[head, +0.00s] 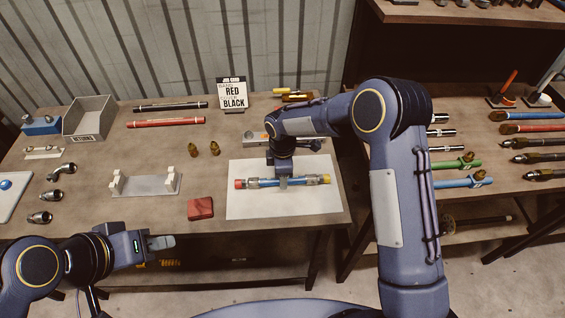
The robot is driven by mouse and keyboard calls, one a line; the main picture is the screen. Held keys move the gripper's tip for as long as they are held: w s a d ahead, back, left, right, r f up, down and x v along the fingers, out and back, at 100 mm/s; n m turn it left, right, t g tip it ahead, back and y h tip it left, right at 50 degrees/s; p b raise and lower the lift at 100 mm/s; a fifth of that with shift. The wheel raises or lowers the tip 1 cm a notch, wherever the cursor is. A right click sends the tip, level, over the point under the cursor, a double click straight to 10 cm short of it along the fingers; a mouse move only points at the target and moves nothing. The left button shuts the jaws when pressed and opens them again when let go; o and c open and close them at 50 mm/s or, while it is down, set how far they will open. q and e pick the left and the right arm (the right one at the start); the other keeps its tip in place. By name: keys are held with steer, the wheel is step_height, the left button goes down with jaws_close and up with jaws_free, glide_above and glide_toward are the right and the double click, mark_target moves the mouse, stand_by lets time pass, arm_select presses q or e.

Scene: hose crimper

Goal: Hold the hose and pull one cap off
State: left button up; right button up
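A short blue hose (300,181) with metal end fittings lies on a white sheet (248,208) on the table. A red cap (239,184) is on its left end and a yellow cap (325,179) on its right end. My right gripper (283,183) points down at the middle of the hose, with a grey finger in front of it. The far finger is hidden, so its grip cannot be told. My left gripper (165,242) is at the table's front edge, left of the hose and apart from it. It holds nothing visible; its finger gap is unclear.
A red block (200,208) lies left of the sheet. A grey cradle (146,185), two brass fittings (204,149), a sign (232,94), a grey bin (90,118) and black and red hoses (166,122) stand farther back. A rack of hoses (465,182) is at the right.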

steer(key=shift+f, duration=0.95)
jaws_close()
stand_by(0.4)
